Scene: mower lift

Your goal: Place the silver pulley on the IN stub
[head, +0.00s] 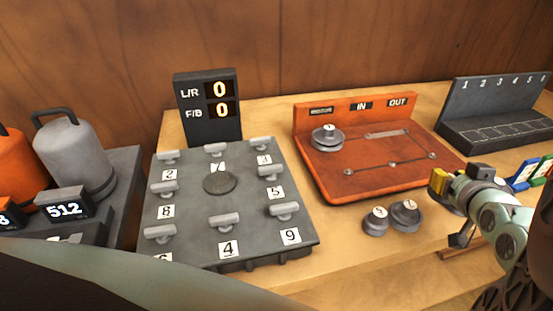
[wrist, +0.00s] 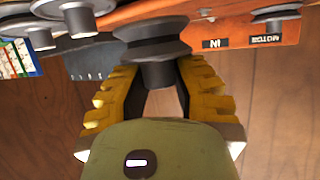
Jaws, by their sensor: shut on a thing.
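In the wrist view, my gripper (wrist: 155,85) is shut on a grey grooved pulley (wrist: 152,50), gripping its lower hub between the yellow fingers. In the head view my gripper (head: 438,182) is at the right, beside the front right corner of the orange board (head: 340,187). The board's back wall carries an IN label (head: 361,106), an OUT label and a third label. Small stubs joined by lines stand on the board, one at the middle (head: 392,163). Another silver pulley (head: 327,138) sits at the board's left.
Two loose grey pulleys, a smaller (head: 376,220) and a larger (head: 405,215), stand on the table before the board. A slotted grey rack (head: 495,115) is at the back right. A numbered grey panel (head: 190,215) and a display (head: 208,105) stand left.

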